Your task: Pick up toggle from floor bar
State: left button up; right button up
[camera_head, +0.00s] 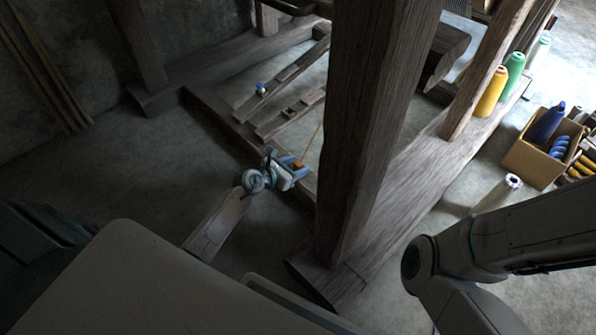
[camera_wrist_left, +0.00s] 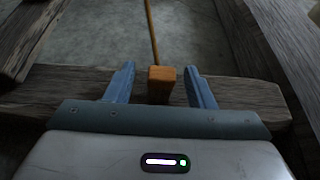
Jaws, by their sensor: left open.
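The toggle (camera_wrist_left: 161,84) is a small orange-brown wooden block with a thin cord rising from it. It sits at the floor bar (camera_wrist_left: 245,94), a dark wooden beam low in the loom frame. My left gripper (camera_wrist_left: 161,86) is open, its two blue-grey fingers one on each side of the toggle with a gap to each. In the head view the toggle (camera_head: 298,164) shows as a small orange spot at the tip of my left gripper (camera_head: 290,168). My right arm is at the lower right; its gripper is out of the picture.
A thick wooden post (camera_head: 362,130) stands right of my left gripper. Treadles (camera_head: 292,112) lie beyond the bar. Yellow (camera_head: 491,92) and green cones stand on the right beam. A cardboard box (camera_head: 533,163) of yarn stands at the right. The floor at left is clear.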

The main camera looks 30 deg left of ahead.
pick_arm(q)
jog(key=shift+b+x, duration=0.65)
jog(key=shift+x, duration=0.85)
jog(key=shift+c, duration=0.2)
jog(key=c, duration=1)
jog(key=shift+r, duration=0.1)
